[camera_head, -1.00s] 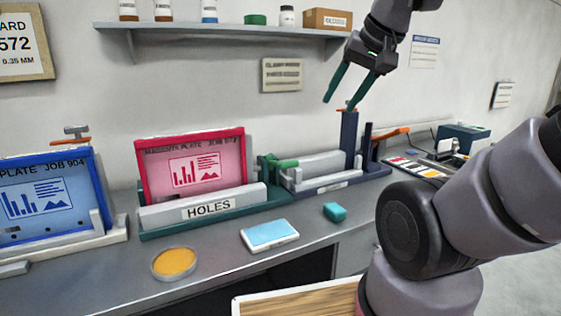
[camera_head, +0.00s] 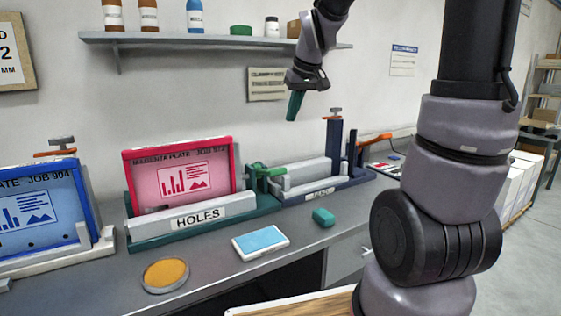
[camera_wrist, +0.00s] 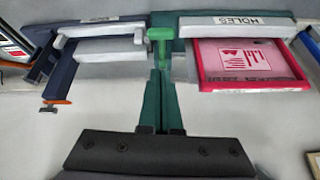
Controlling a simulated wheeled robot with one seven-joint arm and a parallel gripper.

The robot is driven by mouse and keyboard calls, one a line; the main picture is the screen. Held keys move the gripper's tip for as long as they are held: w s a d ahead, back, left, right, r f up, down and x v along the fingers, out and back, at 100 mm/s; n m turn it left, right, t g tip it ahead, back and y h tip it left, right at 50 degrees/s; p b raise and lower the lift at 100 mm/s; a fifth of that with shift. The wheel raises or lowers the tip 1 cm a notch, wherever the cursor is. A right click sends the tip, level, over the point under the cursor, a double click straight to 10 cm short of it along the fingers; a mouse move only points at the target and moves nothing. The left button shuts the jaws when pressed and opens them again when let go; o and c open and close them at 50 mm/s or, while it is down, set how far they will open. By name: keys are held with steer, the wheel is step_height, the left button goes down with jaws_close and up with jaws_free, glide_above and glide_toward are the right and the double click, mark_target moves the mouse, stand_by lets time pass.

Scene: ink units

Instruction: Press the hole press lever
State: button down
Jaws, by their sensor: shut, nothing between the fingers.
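The hole press (camera_head: 205,221), labelled HOLES, is a dark green base with a light grey front bar. A magenta-framed plate (camera_head: 182,178) stands in it. Its green lever (camera_head: 268,171) rises at the right end of the press, and also shows in the wrist view (camera_wrist: 160,36). My gripper (camera_head: 292,112) is shut and empty, fingers pointing down, in the air above and slightly right of the lever. In the wrist view the closed green fingers (camera_wrist: 160,80) line up below the lever in the picture. The wrist view does not clearly show the gap between fingertips and lever.
A dark blue press (camera_head: 340,181) with an upright post and orange lever (camera_head: 374,136) stands to the right. A blue plate stand (camera_head: 40,215) is at left. A yellow dish (camera_head: 165,273), blue pad (camera_head: 260,242) and teal block (camera_head: 323,217) lie in front. A shelf (camera_head: 190,38) hangs above.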

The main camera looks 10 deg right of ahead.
steer(key=w+a+f+n, duration=0.1)
steer(key=w+f, duration=0.2)
steer(key=w, duration=0.2)
steer(key=shift+w+f+n, duration=0.15)
steer(key=shift+f+n, duration=0.15)
steer(key=shift+f, duration=0.1)
glide_above(266, 171)
steer(key=w+d, duration=0.1)
steer(key=d, duration=0.3)
step_height(266, 171, down, 9)
steer(key=shift+a+f, duration=0.1)
steer(key=shift+a, duration=0.05)
steer(key=f, duration=0.1)
steer(key=s+f, duration=0.1)
steer(key=f, duration=0.1)
steer(key=shift+d+f, duration=0.2)
steer(key=shift+f, duration=0.1)
steer(key=shift+s, duration=0.15)
